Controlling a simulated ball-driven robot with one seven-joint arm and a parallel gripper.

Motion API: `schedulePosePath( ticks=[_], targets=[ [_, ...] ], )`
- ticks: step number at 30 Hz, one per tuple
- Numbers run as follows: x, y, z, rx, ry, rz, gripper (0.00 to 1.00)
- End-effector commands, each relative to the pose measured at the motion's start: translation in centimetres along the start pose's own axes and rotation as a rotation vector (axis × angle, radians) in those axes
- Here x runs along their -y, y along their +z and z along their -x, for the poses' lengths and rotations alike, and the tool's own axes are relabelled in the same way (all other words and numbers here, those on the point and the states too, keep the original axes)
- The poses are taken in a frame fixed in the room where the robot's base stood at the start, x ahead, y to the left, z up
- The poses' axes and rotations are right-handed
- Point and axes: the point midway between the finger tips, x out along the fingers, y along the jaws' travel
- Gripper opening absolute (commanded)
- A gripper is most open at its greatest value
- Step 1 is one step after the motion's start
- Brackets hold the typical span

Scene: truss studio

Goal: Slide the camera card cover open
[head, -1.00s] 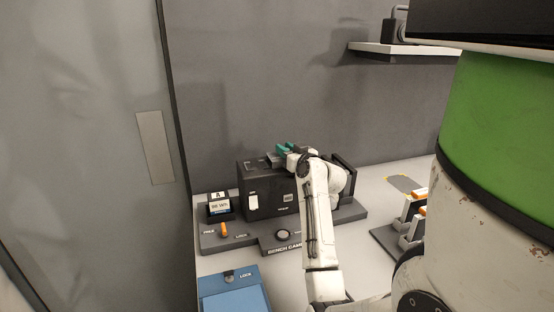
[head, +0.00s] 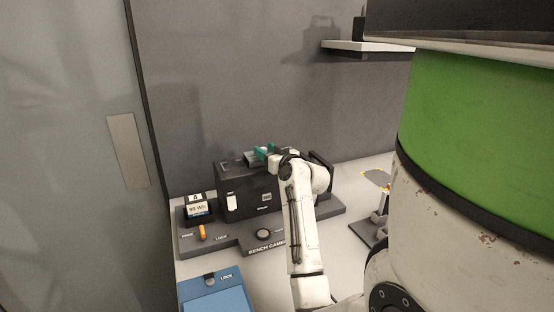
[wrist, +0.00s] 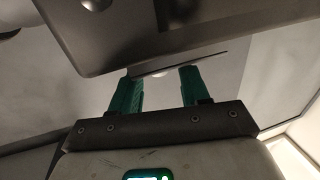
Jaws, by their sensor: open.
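The bench camera (head: 243,192) is a dark box on a dark grey base, in the middle of the head view. A small white tab (head: 231,201) shows on its front. I cannot tell which part is the card cover. My gripper (head: 263,152) has green fingers and is at the top of the camera, towards its back. In the wrist view my gripper (wrist: 156,88) is open, with nothing seen between its fingers. A dark grey panel (wrist: 150,35) fills the top of that view just beyond the fingertips. I cannot tell whether they touch.
A battery block (head: 197,207) and an orange lever (head: 201,232) are on the base's left. A round knob (head: 263,235) is at its front. A blue case (head: 215,292) lies in front. A wall shelf (head: 365,48) is above right, and a grey door (head: 75,150) stands at left.

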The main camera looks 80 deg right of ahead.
Motion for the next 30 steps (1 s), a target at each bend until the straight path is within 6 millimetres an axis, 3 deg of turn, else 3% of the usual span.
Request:
schedulePosePath(
  ticks=[6,12,18,30],
  targets=[
    [-0.1,0.3,4.4,0.000,0.002,0.000,0.46],
    [-0.1,0.2,7.3,0.001,0.001,0.001,0.46],
    [0.0,0.1,8.4,0.002,0.000,0.001,0.46],
    [0.0,0.1,8.5,0.002,0.000,0.000,0.46]
  ],
)
